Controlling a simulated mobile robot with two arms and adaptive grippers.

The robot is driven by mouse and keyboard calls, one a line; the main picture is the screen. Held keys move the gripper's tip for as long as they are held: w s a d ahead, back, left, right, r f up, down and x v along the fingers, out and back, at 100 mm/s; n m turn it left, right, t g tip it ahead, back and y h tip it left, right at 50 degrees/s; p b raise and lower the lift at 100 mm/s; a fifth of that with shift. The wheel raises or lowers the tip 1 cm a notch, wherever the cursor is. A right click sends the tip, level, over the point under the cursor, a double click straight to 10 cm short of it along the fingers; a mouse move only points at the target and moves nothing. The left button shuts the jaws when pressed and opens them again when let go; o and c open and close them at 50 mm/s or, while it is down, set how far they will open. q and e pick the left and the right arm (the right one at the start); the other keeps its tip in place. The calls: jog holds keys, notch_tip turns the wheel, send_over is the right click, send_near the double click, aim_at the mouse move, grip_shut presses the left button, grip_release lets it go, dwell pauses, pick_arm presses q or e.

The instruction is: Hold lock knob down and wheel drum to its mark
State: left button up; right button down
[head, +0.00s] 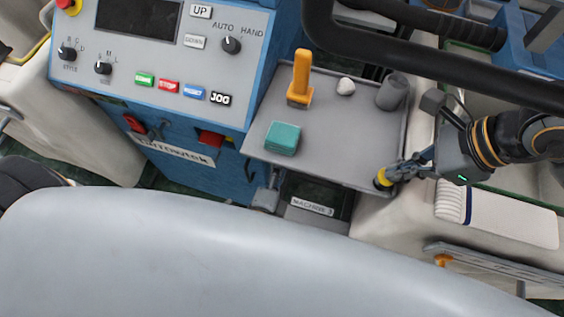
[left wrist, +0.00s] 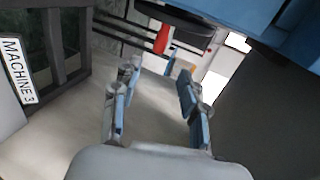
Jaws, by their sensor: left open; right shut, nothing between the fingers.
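In the head view my right gripper (head: 397,171) is shut, with its tips at a small yellow-and-black round part (head: 382,178) by the near right corner of a grey tray. I cannot tell whether they touch it or whether that part is the lock knob. In the left wrist view my left gripper (left wrist: 157,98) is open and empty, with pale floor behind its fingers. Beyond it is a dark round part (left wrist: 178,30) with a red grip (left wrist: 162,40) beside it. I cannot make out a drum mark. The left gripper does not show in the head view.
The grey tray (head: 335,166) holds an orange-handled tool (head: 301,77), a teal block (head: 282,138), a white lump (head: 346,86) and a grey cylinder (head: 392,92). A blue machine panel (head: 120,60) stands left. A black bar (head: 400,50) crosses the upper right.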

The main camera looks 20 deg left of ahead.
pick_arm(q)
jog(key=v, duration=1)
pick_arm(e)
jog(key=shift+f, duration=0.15)
pick_arm(q)
jog(key=shift+s, duration=0.15)
jog(key=v, duration=0.7)
jog(key=shift+s, duration=0.3)
notch_tip(320, 180, up, 10)
